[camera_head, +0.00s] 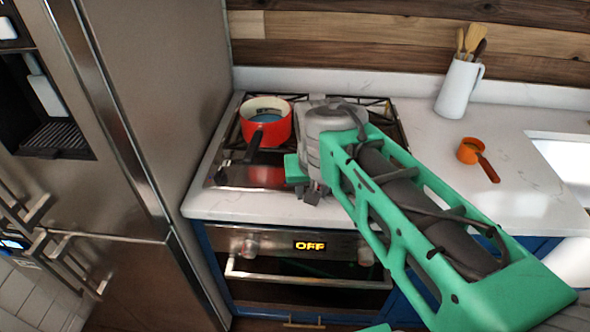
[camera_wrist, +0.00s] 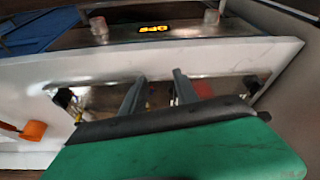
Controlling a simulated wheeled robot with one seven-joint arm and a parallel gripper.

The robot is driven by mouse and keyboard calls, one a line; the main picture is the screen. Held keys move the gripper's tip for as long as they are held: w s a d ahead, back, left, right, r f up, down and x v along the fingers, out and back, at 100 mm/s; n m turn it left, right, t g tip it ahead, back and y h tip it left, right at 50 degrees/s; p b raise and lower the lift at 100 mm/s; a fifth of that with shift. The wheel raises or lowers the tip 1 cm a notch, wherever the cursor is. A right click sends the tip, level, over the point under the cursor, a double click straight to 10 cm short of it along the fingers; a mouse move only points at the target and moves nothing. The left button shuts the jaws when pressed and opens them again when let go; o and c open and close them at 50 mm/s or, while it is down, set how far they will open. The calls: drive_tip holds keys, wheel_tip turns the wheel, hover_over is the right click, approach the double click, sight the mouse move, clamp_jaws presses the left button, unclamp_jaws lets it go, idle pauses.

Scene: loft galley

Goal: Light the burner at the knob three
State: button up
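The gas cooktop (camera_head: 228,175) is set in the white counter, with dark grates and a shiny front strip. My arm covers its right part, and no flame shows on the visible part. I cannot make out a row of burner knobs or tell which one is knob three. My gripper (camera_head: 311,193) is above the cooktop's front edge. In the wrist view, my gripper's two fingers (camera_wrist: 159,75) are apart with nothing between them. The oven front below has a left knob (camera_head: 247,246), an "OFF" display (camera_head: 310,246) and a right knob (camera_head: 366,255).
A tall steel fridge (camera_head: 170,90) borders the left side. An orange cup (camera_head: 468,152) and a white utensil jug (camera_head: 459,90) stand on the right counter.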

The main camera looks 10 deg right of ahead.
drive_tip(key=w+a+r+m+b, duration=0.1)
drive_tip(key=w+a+m, duration=0.1)
drive_tip(key=w, duration=0.7)
drive_tip(key=shift+h, duration=0.3)
drive_tip(key=x, duration=0.6)
drive_tip(key=shift+w+d+f, duration=0.15)
drive_tip(key=shift+d+f, duration=0.15)
drive_tip(key=shift+d, duration=0.05)
clamp_jaws()
